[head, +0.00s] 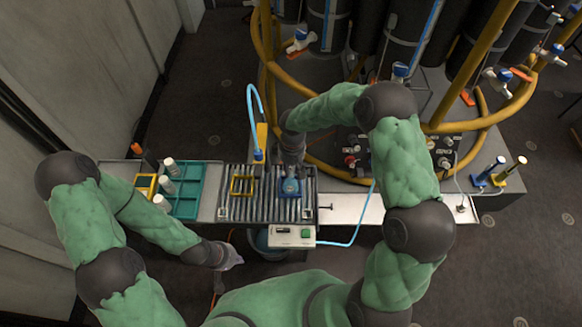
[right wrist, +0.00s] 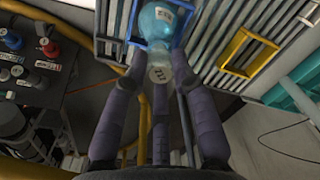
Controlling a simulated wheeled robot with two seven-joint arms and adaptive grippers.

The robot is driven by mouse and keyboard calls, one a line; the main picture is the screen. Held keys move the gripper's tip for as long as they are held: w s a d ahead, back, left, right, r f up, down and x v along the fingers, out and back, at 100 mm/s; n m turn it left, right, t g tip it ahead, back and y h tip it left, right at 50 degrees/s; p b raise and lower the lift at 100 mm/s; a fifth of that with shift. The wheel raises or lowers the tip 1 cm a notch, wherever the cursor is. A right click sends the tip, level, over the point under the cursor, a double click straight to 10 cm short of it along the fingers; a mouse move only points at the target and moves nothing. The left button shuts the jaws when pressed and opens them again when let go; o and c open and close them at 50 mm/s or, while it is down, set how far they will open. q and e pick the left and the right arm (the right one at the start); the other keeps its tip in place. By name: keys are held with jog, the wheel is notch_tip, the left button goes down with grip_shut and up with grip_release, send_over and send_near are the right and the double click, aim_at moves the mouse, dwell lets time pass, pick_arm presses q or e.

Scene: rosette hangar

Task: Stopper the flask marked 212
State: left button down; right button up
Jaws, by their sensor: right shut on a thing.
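A light-blue flask (right wrist: 157,24) with a white label stands in a blue square frame (head: 290,188) on the ribbed grey bench. The label is too small to read, so I cannot confirm 212. My right gripper (head: 292,160) is above that frame, pointing down. In the right wrist view its purple-grey fingers (right wrist: 160,85) are closed around a pale round-topped piece (right wrist: 159,74) with dark marks, apparently a stopper, beside the flask's neck. I cannot tell whether it touches the flask. My left gripper (head: 230,260) is low, in front of the bench; its finger opening is unclear.
An empty yellow frame (head: 242,186) is left of the blue one. A teal tray (head: 188,203) with several white-capped pieces is further left. A light-blue hose (head: 250,105) arches behind the bench. A control box (head: 292,235) is at the front. Yellow pipes and dark cylinders stand behind.

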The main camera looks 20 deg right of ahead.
jog(key=shift+f+b, duration=0.4)
jog(key=shift+f, duration=0.1)
dwell(0.5)
jog(key=o, duration=1.5)
jog(key=shift+r, duration=0.15)
jog(key=shift+r+p, duration=2.1)
jog(key=shift+r, duration=0.8)
grip_shut()
